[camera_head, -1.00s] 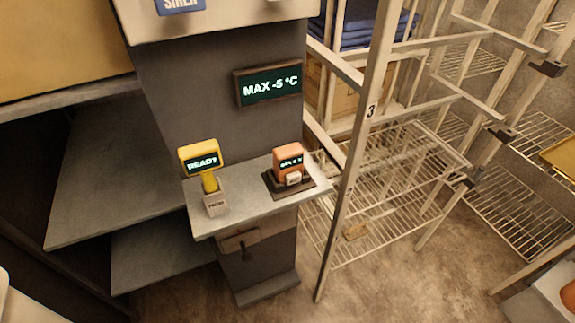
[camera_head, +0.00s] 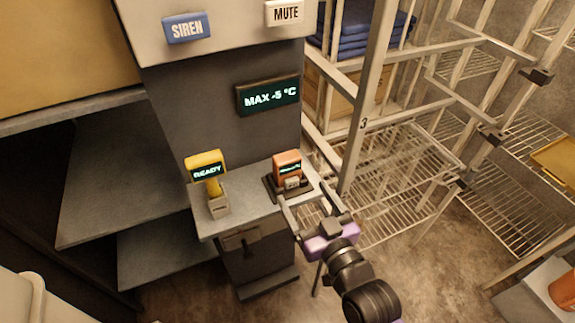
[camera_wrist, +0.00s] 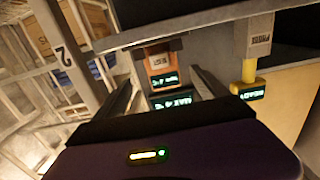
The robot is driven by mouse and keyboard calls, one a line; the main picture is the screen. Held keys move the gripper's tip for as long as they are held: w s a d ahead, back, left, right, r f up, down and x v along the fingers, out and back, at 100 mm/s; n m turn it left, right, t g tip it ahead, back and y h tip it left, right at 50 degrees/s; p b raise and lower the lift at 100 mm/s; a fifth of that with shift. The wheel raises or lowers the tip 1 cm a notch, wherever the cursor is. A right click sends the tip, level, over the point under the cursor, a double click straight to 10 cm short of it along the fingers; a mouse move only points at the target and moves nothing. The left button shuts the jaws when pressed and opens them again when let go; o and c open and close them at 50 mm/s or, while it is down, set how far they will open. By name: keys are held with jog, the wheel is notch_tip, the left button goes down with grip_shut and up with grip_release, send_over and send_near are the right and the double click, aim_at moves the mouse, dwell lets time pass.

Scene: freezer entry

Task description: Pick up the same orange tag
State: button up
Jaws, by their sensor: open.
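The orange tag (camera_head: 287,166) stands upright in a dark holder on the grey shelf of the dark column, with a small lit display and a pale label on its front. In the wrist view, the orange tag (camera_wrist: 161,68) appears upside down between my two fingers. My gripper (camera_head: 308,202) is open, its fingers pointing at the tag from the front right. The fingers look close to the tag, but I cannot tell whether they touch it. In the wrist view my gripper (camera_wrist: 165,88) has nothing clamped between its fingers.
A yellow probe reading READY (camera_head: 206,168) stands in a pale holder on the same shelf, left of the tag. A MAX -5 °C sign (camera_head: 268,95) hangs above. SIREN (camera_head: 187,28) and MUTE (camera_head: 284,12) buttons are higher up. Wire racks (camera_head: 395,190) stand close on the right.

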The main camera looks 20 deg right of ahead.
aim_at(282, 153)
jog(key=w+r, duration=0.2)
jog(key=w, duration=0.1)
jog(key=w+r, duration=0.1)
jog(key=w, duration=0.1)
jog(key=shift+w+d, duration=0.1)
jog(key=shift+d, duration=0.05)
jog(key=w+p, duration=0.1)
jog(key=w, duration=0.1)
jog(key=w+p, duration=0.1)
jog(key=w, duration=0.2)
jog(key=w+p, duration=0.1)
jog(key=w, duration=0.1)
jog(key=shift+w+a+f, duration=0.15)
jog(key=shift+a, duration=0.15)
jog(key=c, duration=1.4)
jog(key=shift+c, duration=1.2)
